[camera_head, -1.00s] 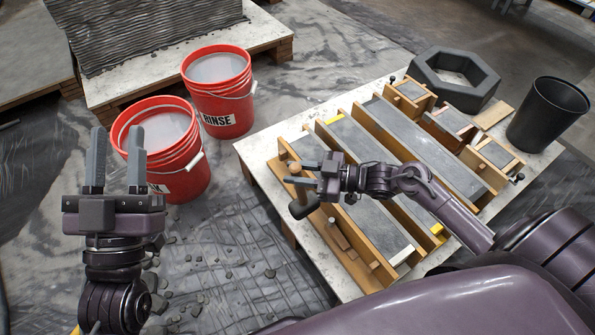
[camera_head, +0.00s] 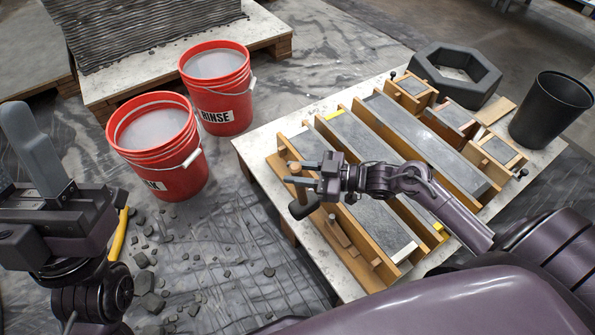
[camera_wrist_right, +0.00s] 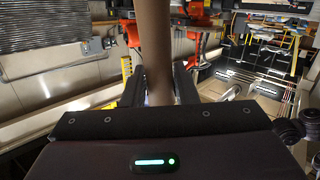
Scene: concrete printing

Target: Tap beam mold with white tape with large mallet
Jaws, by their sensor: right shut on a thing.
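My right gripper (camera_head: 322,178) is shut on the wooden handle of the large mallet, which also shows upright between its fingers in the right wrist view (camera_wrist_right: 157,70). The mallet's dark head (camera_head: 304,206) hangs below the gripper, by the front-left part of the nearest beam mold. I cannot tell whether it touches the mold. That long wooden mold (camera_head: 375,228) is filled with grey concrete and has white tape (camera_head: 404,252) at its near right end; the gripper partly hides it. My left gripper (camera_head: 32,145) is at the left edge, partly cut off, with one finger clear.
The beam mold behind has yellow tape (camera_head: 437,228). A wider mold (camera_head: 425,145) and several small molds share the pale table (camera_head: 258,150). A black bucket (camera_head: 549,112) and dark hexagonal ring (camera_head: 455,75) stand beyond. Red buckets (camera_head: 155,150) and rubble are on the left floor.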

